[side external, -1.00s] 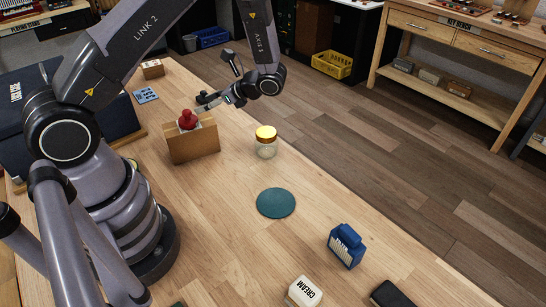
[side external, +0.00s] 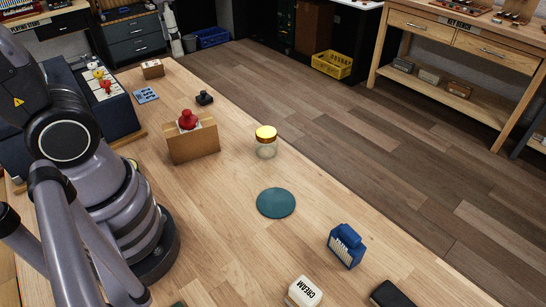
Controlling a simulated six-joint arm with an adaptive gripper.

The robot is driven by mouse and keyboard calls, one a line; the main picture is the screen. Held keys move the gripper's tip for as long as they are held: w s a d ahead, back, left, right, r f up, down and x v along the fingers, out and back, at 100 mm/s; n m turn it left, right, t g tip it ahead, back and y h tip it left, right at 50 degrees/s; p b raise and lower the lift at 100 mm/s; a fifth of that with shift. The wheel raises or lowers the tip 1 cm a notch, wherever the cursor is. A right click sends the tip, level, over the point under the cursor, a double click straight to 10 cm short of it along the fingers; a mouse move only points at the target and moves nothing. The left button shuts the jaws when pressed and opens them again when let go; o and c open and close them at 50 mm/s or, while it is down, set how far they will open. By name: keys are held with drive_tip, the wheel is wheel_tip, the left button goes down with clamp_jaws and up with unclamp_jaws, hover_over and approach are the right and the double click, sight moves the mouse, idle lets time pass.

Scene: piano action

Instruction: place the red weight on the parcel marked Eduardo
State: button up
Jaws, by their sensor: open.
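The red weight (side external: 187,119) is a knobbed red piece at the top of a brown cardboard parcel (side external: 195,145) near the middle left of the table. Its lower part is hidden by the parcel's front face, so I cannot tell whether it rests on top or sits inside or behind. No name can be read on this parcel. A smaller brown box (side external: 152,69) stands at the far end of the table; its marking is too small to read. My gripper is out of view; only my lower arm shows at the left.
A yellow-lidded glass jar (side external: 266,143) stands right of the parcel, and a small black piece (side external: 204,98) lies behind it. A teal disc (side external: 276,203), a blue object (side external: 346,246) and a CREAM block (side external: 304,292) are nearer. A dark blue case (side external: 105,105) is at left.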

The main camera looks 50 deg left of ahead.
drive_tip(key=s+d+r+n+t+h, duration=0.2)
drive_tip(key=s+d+r+t, duration=0.1)
drive_tip(key=s+t, duration=0.1)
drive_tip(key=shift+s, duration=0.8)
